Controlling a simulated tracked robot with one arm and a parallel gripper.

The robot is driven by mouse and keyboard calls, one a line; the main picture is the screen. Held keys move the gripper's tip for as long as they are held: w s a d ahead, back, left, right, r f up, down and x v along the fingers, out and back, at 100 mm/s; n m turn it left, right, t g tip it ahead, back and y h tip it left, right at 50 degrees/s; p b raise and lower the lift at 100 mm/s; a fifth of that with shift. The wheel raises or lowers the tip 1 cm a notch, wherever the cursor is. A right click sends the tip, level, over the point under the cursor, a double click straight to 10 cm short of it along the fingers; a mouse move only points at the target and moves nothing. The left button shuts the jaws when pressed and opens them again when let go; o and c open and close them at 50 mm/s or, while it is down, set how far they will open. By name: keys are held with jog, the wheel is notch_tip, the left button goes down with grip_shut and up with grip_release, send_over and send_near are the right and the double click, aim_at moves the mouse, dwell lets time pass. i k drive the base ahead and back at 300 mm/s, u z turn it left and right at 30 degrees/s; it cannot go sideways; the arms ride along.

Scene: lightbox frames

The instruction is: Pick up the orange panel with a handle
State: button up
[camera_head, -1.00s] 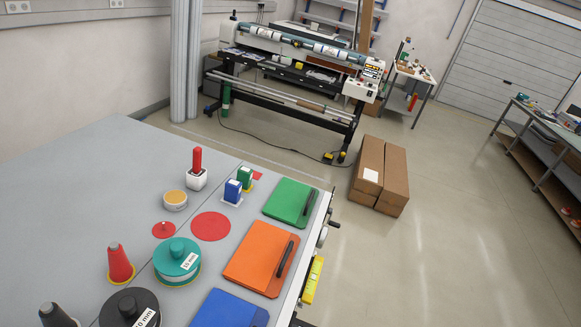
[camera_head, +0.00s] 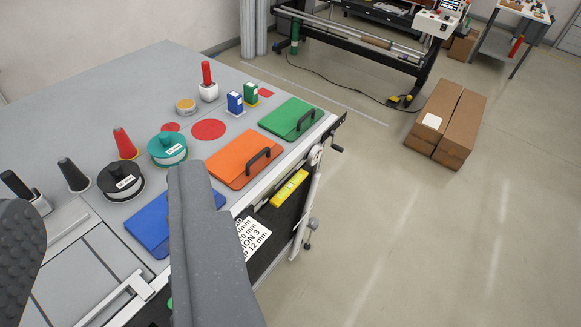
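The orange panel (camera_head: 230,157) lies flat near the right edge of the grey table, with a black bar handle (camera_head: 258,160) on its right part. It lies between a green panel (camera_head: 284,115) and a blue panel (camera_head: 150,222). My gripper (camera_head: 106,205) shows large in the foreground at lower left, its two grey fingers wide apart with nothing between them. The right finger covers part of the blue panel. Its tip shows just left of and below the orange panel in the picture, and I see no contact. The orange panel and its handle are largely in plain view.
Left of the panels stand a teal weight (camera_head: 168,150), a black weight (camera_head: 120,182), red and black cones and small blocks. A yellow level (camera_head: 290,188) sits on the table's side. Cardboard boxes (camera_head: 447,118) stand on the floor, with clear floor at right.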

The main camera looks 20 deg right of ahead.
aim_at(237, 163)
jog(key=i, duration=0.95)
jog(key=u, duration=1.75)
jog(key=k, duration=1)
jog(key=z, duration=1.25)
